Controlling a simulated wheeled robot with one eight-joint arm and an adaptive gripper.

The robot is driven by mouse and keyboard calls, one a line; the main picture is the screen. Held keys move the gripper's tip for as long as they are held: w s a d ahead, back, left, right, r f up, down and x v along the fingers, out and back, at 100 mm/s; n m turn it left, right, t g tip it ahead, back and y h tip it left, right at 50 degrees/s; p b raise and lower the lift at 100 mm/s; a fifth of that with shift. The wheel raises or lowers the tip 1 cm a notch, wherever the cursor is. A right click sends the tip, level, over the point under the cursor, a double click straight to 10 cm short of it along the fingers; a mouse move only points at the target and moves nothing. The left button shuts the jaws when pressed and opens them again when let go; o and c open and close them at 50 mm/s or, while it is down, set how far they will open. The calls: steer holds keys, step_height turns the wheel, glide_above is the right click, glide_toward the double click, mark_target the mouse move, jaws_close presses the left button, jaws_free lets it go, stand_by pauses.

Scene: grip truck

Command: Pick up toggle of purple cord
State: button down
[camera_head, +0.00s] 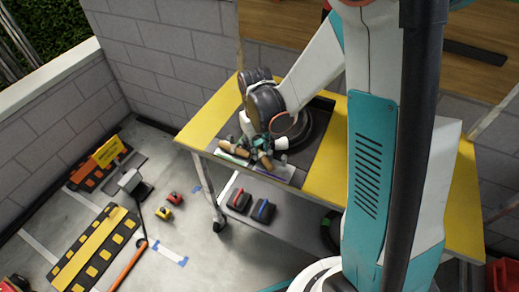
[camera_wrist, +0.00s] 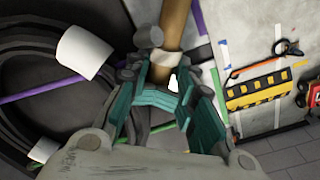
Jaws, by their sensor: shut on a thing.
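My gripper (camera_head: 260,145) is low over the near left part of the yellow-edged table, pointing down. In the wrist view my gripper (camera_wrist: 162,82) has its teal fingers closed around a brown wooden toggle (camera_wrist: 174,28). The toggle runs up and away between the fingers, and its lower end is partly hidden by them. A purple cord (camera_wrist: 42,89) crosses the dark coil at left, and a purple strip shows beside the toggle at top. I cannot tell where the cord joins the toggle. Brown wooden pieces (camera_head: 238,148) also show by the gripper in the head view.
A dark coiled hose (camera_wrist: 30,48) with white sleeves lies close to the gripper. The table's yellow edge (camera_head: 212,116) is near. Two dark boxes (camera_head: 263,211) sit on the lower shelf. Yellow and black ramps (camera_head: 93,250) lie on the floor at left.

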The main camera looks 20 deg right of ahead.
steer(key=shift+s+a+r, duration=0.15)
steer(key=shift+a+r, duration=0.05)
steer(key=shift+r, duration=0.15)
steer(key=s+a+r+p, duration=0.5)
steer(key=s+a+r, duration=0.3)
steer(key=s+a, duration=0.1)
steer(key=shift+s+a+r, duration=0.2)
steer(key=shift+s+r, duration=0.05)
steer(key=shift+w+d+f+b, duration=0.3)
steer(key=shift+w+d+f, duration=0.05)
steer(key=shift+w+d, duration=0.15)
